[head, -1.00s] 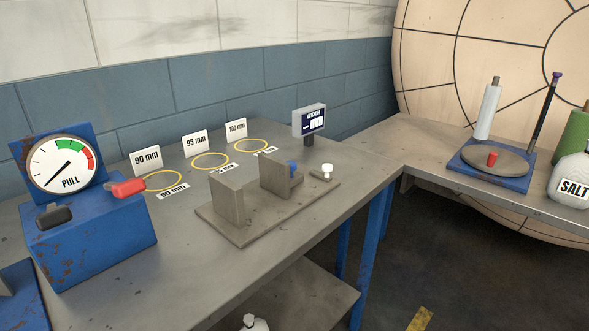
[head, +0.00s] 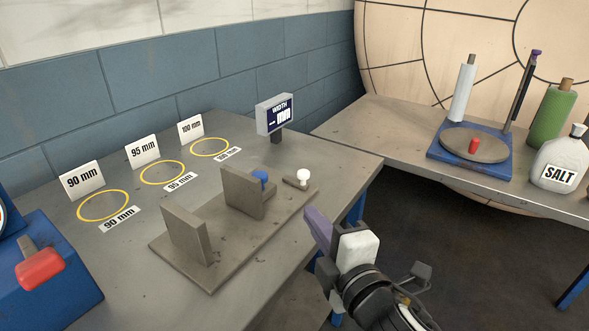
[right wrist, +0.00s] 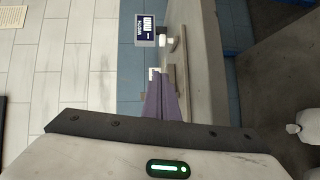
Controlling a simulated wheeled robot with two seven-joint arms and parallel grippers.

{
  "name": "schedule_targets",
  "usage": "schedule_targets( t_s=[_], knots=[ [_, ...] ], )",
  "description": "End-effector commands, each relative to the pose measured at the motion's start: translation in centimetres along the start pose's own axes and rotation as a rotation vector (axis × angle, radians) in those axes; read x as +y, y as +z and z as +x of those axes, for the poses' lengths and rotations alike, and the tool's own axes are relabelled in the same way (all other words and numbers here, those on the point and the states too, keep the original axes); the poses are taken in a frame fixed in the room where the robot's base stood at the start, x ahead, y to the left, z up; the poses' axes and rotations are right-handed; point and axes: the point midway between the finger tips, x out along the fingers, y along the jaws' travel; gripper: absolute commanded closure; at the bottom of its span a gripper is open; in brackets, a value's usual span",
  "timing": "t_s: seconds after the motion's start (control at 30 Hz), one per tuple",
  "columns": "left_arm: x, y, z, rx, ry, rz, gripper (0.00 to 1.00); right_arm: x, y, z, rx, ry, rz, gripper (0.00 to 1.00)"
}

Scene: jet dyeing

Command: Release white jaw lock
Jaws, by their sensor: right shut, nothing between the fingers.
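The white jaw lock (head: 303,176) is a small round white knob standing on the right end of the grey jaw fixture (head: 232,250). A blue knob (head: 261,176) sits beside the fixture's rear upright jaw (head: 243,194). My right gripper (head: 318,228) has purple fingers and is shut and empty. It is off the table's right edge, in front of and apart from the white knob. In the right wrist view its closed fingers (right wrist: 163,98) point toward the fixture, and a white knob (right wrist: 166,41) shows beyond them. My left gripper is not in view.
The width display (head: 276,115) stands behind the fixture. Yellow rings (head: 103,219) with size cards lie to its left. A blue gauge box (head: 55,280) is at the left edge. The right bench holds a blue stand (head: 437,155) and a salt jug (head: 562,160).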

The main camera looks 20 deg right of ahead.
Motion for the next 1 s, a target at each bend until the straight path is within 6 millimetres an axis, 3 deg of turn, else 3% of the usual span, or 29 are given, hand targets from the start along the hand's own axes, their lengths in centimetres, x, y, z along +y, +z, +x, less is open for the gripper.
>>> schedule_targets(
  t_s=[0.33, 0.47, 0.93, 1.0],
  knots=[
    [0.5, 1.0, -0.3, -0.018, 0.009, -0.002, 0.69, 0.1, 0.0, 0.1, -0.001, 0.003, -0.005, 1.0],
    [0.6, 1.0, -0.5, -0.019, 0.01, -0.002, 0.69, 0.1, 0.0, 1.1, -0.002, 0.003, -0.004, 1.0],
    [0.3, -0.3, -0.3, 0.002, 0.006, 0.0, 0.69, 0.2, 0.0, 10.4, -0.002, 0.002, -0.002, 1.0],
    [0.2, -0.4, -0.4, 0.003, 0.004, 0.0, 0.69, 0.1, 1.1, 11.2, -0.003, 0.001, -0.006, 1.0]
  ],
)
